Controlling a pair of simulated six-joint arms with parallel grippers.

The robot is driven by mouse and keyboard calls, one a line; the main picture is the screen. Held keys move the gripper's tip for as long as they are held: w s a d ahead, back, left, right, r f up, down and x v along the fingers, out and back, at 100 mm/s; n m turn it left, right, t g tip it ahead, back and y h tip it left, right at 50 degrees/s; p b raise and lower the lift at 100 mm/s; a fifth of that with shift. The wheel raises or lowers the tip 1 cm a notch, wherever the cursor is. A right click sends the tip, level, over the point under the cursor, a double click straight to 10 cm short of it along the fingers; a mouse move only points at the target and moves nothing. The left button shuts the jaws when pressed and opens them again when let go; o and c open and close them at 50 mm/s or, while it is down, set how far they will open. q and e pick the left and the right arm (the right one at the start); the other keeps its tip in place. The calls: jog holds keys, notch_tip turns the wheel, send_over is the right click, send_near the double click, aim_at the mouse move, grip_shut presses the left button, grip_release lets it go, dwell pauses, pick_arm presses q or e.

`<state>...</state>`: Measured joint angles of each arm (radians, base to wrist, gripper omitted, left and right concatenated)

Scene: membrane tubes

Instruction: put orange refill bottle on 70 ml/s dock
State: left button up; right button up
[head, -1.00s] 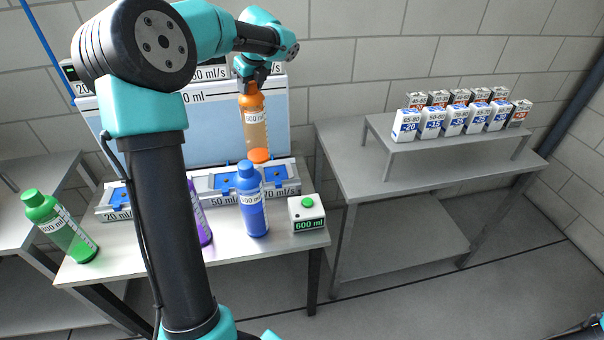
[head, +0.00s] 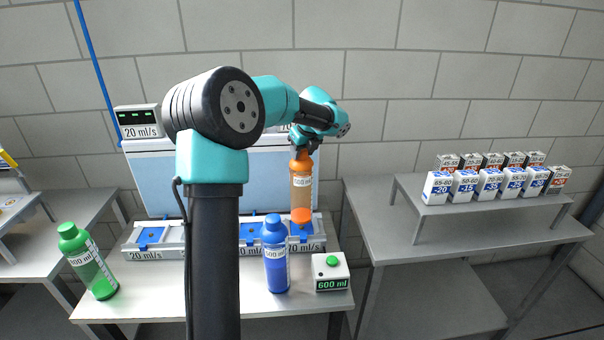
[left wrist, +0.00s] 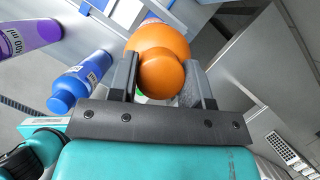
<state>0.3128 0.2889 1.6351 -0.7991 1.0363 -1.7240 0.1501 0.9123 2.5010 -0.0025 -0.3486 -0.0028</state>
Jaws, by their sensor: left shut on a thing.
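The orange refill bottle (head: 301,186) hangs upright over the rightmost dock, labelled 70 ml/s (head: 316,247), with its wide orange base just above or at the blue pad; whether they touch I cannot tell. My left gripper (head: 303,143) is shut on the bottle's orange top. In the left wrist view, the round orange top (left wrist: 161,74) sits between the two fingers (left wrist: 163,88). My right gripper is not in view.
A blue bottle (head: 276,262) stands close in front of the docks. The 600 ml button box (head: 331,272) is right of it. A green bottle (head: 88,262) leans at left. A purple bottle (left wrist: 28,38) shows in the left wrist view. Small boxes (head: 489,186) stand on the right-hand shelf.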

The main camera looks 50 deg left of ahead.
pick_arm(q)
jog(key=shift+f, duration=0.55)
jog(key=shift+f, duration=2)
jog(key=o, duration=1.3)
jog(key=v, duration=1.2)
